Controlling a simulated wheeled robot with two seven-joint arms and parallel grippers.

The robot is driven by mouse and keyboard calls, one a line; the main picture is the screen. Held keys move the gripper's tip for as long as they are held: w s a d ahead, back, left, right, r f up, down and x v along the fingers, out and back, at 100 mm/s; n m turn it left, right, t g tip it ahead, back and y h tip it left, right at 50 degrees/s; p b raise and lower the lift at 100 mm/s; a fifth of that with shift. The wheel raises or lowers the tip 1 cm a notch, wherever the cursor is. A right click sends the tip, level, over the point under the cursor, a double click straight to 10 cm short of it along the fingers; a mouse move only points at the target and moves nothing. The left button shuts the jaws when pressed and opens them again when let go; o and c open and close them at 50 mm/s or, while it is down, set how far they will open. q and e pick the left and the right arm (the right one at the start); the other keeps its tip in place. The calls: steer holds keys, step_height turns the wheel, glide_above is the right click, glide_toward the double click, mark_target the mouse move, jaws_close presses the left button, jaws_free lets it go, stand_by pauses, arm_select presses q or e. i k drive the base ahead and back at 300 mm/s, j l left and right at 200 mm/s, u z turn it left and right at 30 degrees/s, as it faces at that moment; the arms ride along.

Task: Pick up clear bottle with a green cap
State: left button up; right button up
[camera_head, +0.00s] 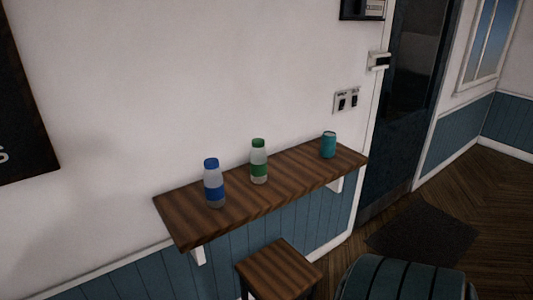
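A clear bottle with a green cap (259,161) and a green label band stands upright near the middle of a wooden wall shelf (285,192). A similar clear bottle with a blue cap (213,184) and a blue band stands upright to its left, nearer to me. A teal can (328,145) stands to its right, towards the shelf's right end. The three are apart from each other. Neither of my grippers shows in the head view.
A wooden-topped stool (279,268) stands below the shelf's front edge. A rounded dark teal object (402,280) is at the bottom right. A dark door (405,90) and a floor mat (422,232) lie to the right. The white wall (200,80) is close behind the shelf.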

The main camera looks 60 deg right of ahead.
mark_target(258, 154)
steer(key=k+z, duration=0.2)
steer(key=z, duration=1.45)
steer(key=i+l+u, duration=0.3)
steer(key=i+l, duration=0.25)
steer(key=i+l+u, duration=0.1)
steer(key=i+l, duration=0.15)
steer(key=i+l+u, duration=0.15)
steer(key=l, duration=0.25)
steer(key=i+l+u, duration=0.15)
steer(key=i+l, duration=0.15)
steer(key=i+l+u, duration=0.15)
steer(key=l, duration=0.3)
steer(key=i+l+u, duration=0.15)
steer(key=l, duration=0.25)
steer(key=i, duration=0.1)
